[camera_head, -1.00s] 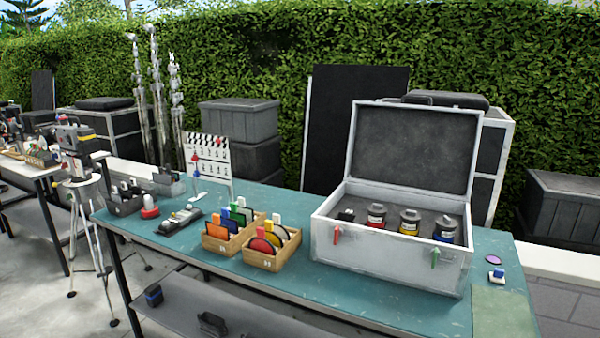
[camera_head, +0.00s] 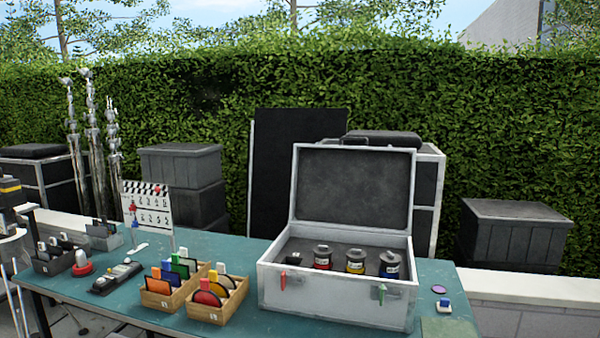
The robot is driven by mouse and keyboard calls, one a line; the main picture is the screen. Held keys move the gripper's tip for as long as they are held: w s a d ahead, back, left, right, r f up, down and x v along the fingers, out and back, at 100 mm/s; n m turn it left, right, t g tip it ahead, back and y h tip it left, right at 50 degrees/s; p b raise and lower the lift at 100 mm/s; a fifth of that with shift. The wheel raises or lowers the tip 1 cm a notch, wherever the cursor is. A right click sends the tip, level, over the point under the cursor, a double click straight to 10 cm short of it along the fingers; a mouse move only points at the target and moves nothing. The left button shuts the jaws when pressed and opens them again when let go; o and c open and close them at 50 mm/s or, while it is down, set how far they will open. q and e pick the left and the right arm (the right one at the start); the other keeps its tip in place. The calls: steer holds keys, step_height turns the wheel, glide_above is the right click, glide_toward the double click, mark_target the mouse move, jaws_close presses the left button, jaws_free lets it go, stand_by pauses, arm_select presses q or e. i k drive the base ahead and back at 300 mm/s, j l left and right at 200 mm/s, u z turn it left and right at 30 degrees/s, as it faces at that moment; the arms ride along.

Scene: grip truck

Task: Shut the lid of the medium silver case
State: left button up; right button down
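The silver case (camera_head: 338,303) stands on the teal table, right of the picture's middle. Its lid (camera_head: 353,190) is open and stands up at the back, leaning slightly backward, with its dark lining facing me. Several small canisters sit in the dark foam inside, with red (camera_head: 322,257), yellow (camera_head: 355,261) and blue (camera_head: 389,265) bands. Neither of my grippers is in view.
Two wooden boxes of coloured discs and cards (camera_head: 217,300) stand close left of the case. A clapperboard (camera_head: 148,212) stands farther left. A purple disc (camera_head: 438,289) and a small blue-and-white item (camera_head: 444,306) lie right of it. Dark cases (camera_head: 513,235) stand behind the table.

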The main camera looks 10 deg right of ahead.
mark_target(364, 189)
steer(key=i+z, duration=0.15)
steer(key=i, duration=0.3)
steer(key=i+z, duration=0.2)
steer(key=i, duration=0.25)
steer(key=i+j+z, duration=0.15)
steer(key=i, duration=0.25)
steer(key=i+j+z, duration=0.2)
steer(key=i, duration=0.25)
steer(key=i+j+z, duration=0.15)
steer(key=i, duration=0.25)
steer(key=j, duration=0.1)
